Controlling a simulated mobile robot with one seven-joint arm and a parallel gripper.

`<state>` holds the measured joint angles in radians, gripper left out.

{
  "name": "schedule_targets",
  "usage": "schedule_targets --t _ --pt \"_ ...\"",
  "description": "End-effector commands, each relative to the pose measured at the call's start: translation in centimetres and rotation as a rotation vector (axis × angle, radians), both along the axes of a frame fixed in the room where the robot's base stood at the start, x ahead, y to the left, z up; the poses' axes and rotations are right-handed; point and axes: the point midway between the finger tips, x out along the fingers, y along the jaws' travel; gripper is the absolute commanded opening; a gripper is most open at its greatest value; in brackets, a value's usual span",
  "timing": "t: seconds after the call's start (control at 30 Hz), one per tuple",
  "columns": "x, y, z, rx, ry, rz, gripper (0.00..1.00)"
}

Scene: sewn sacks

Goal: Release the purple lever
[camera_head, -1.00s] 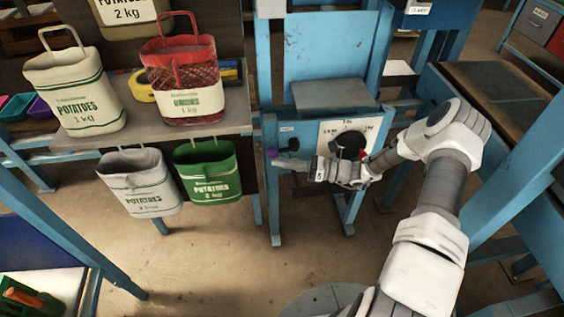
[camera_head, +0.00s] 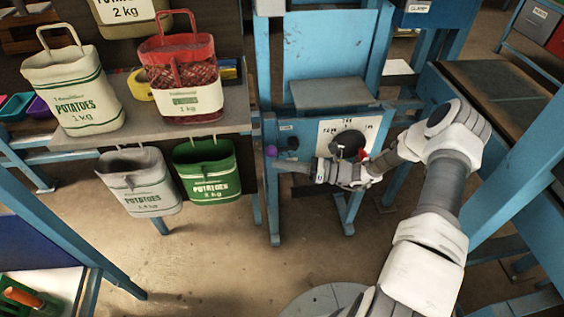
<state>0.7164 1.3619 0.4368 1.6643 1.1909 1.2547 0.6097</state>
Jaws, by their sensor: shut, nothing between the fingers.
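The purple lever's round knob (camera_head: 271,151) shows at the left edge of the blue machine frame. A second small dark purplish knob (camera_head: 292,143) is just right of it, on the same frame. My gripper (camera_head: 283,165) reaches in from the right, low in front of the frame, with its fingertips just below the purple knob. It is shut and empty. Whether the fingers touch the lever cannot be told. The lever's shaft is not clear at this size.
A dial plate (camera_head: 328,131) with a dark round centre is behind my wrist. A grey shelf (camera_head: 235,116) at left holds a red sack (camera_head: 184,70) and a cream sack (camera_head: 76,90). Grey (camera_head: 140,185) and green (camera_head: 207,178) sacks hang below. Floor in front is clear.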

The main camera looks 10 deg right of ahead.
Motion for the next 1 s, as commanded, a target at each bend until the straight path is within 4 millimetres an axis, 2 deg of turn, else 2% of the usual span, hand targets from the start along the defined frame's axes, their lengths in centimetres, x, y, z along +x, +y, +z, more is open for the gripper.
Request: schedule_targets --t 0.17,0.2,0.4,0.6,0.77,1.0 --pt "-1.3 -0.2 -3.6 0.001 0.004 0.003 0.00" --pt "-1.5 -1.4 -3.1 -0.001 0.001 0.000 0.00" --pt "-2.9 -5.4 -4.7 -0.001 0.002 0.002 0.00" --pt "-3.8 -8.1 -5.9 0.000 0.001 0.003 0.00" --pt "-4.2 -8.9 -6.2 0.001 0.001 0.005 0.00" --pt "-4.2 -9.0 -6.3 0.001 0.001 0.005 0.00"
